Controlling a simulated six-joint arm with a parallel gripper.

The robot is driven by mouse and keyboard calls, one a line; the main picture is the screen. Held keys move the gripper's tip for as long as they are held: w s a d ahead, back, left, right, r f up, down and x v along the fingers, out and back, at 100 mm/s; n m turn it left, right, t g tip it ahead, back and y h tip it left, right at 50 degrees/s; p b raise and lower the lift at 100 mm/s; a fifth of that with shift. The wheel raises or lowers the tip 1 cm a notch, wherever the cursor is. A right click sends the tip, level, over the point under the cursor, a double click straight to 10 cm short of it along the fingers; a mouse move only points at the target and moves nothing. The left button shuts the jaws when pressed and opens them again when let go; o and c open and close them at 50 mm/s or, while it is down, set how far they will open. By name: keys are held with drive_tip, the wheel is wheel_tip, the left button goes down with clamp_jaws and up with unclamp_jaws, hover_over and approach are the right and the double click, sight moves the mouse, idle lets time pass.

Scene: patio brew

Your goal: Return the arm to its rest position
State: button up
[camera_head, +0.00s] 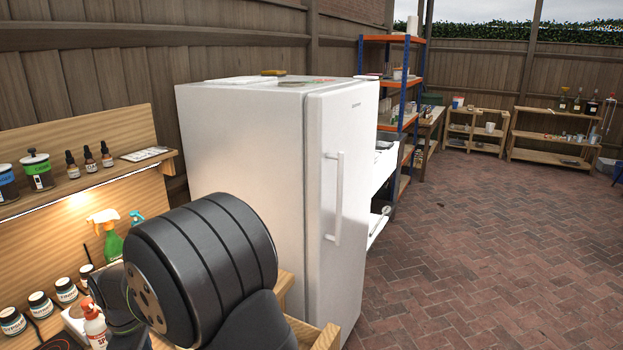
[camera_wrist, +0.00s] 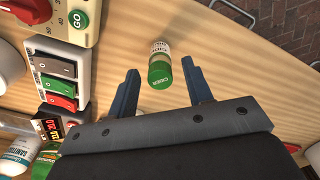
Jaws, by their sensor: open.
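My gripper (camera_wrist: 162,95) shows in the wrist view with its two blue fingers spread apart. Nothing is held, and I cannot tell whether a finger touches the bottle. In the head view my dark arm (camera_head: 200,265) fills the lower left, and the gripper itself is not visible there.
A switch box (camera_wrist: 60,78) and a dial panel (camera_wrist: 60,18) sit left of the fingers. A white fridge (camera_head: 250,150) stands beside my arm. Shelf bottles (camera_head: 88,160) and a green spray bottle (camera_head: 108,235) are at the left. The brick floor (camera_head: 480,230) is open at right.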

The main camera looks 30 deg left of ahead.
drive_tip(key=shift+r, duration=0.7)
drive_tip(key=shift+f, duration=0.1)
